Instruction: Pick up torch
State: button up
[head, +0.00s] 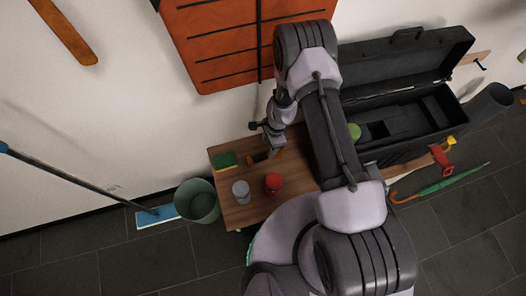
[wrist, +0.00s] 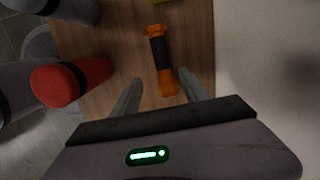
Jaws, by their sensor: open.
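The torch (wrist: 160,60), orange with a black middle, lies on the brown wooden table (wrist: 112,50). In the head view the torch (head: 259,158) is small and partly hidden by my arm. My gripper (wrist: 160,79) is open and empty. In the wrist view its two fingers point towards the torch, one on each side of its near orange end. Contact with the torch cannot be seen, and the height of the fingers above the table is hard to tell. In the head view my gripper (head: 266,132) is above the torch.
A red can (head: 273,183) and a grey can (head: 241,191) stand near the torch. A green and yellow sponge (head: 225,161) lies left of it. A wall is behind the table. A bucket (head: 198,203) stands left, an open black toolbox (head: 352,94) right.

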aim_at(265, 155)
jog(key=f+b, duration=0.1)
jog(key=f, duration=0.2)
jog(key=a+f+b, duration=0.1)
jog(key=f, duration=0.2)
jog(key=f+b, duration=0.2)
jog(key=f, duration=0.1)
jog(key=shift+a, duration=0.25)
jog(key=shift+r, duration=0.25)
jog(key=shift+c, duration=0.4)
grip_shut()
